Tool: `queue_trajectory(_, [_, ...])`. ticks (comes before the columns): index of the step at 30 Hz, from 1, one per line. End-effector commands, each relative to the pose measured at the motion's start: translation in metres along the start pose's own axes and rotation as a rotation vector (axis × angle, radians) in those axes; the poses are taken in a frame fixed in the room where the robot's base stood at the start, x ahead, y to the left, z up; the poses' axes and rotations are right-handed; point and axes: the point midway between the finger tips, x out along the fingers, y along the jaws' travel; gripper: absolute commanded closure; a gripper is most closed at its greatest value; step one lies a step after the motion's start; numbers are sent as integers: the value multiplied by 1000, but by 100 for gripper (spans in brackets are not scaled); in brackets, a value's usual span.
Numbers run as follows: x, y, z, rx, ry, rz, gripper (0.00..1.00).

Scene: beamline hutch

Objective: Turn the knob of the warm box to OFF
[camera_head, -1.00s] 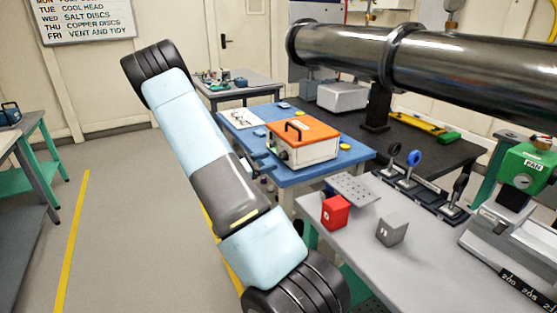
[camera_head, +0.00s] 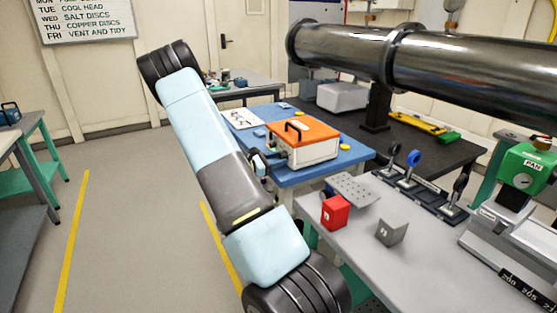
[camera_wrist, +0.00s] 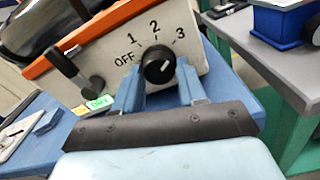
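The warm box (camera_head: 308,152) has a white body, an orange lid and a dark handle, and stands on the blue table. In the wrist view its white front (camera_wrist: 205,50) carries the marks OFF, 1, 2 and 3 around a round black knob (camera_wrist: 156,66). The white line on the knob appears to point up and right, towards 3. My gripper (camera_wrist: 158,76) is open, with one blue finger on either side of the knob at its lower half. The fingers look apart from it. In the head view my arm partly hides the gripper (camera_head: 262,163) beside the box's left end.
A black latch or lever (camera_wrist: 76,70) sticks out left of the dial. Green and orange tags (camera_wrist: 98,103) lie below it. The blue table (camera_head: 290,178) also holds a white sheet (camera_head: 242,118). A grey bench (camera_head: 440,265) with red and grey blocks stands at right; open floor lies left.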

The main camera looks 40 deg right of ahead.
Motion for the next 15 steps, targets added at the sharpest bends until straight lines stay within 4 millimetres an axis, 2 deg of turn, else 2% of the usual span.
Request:
queue_trajectory(1, [0, 0, 0, 0, 0, 0, 64])
queue_trajectory(10, [0, 0, 0, 0, 0, 0, 93])
queue_trajectory(11, [5, 0, 0, 0, -1, -2, 94])
queue_trajectory(15, [1, 0, 0, -7, 0, 0, 93])
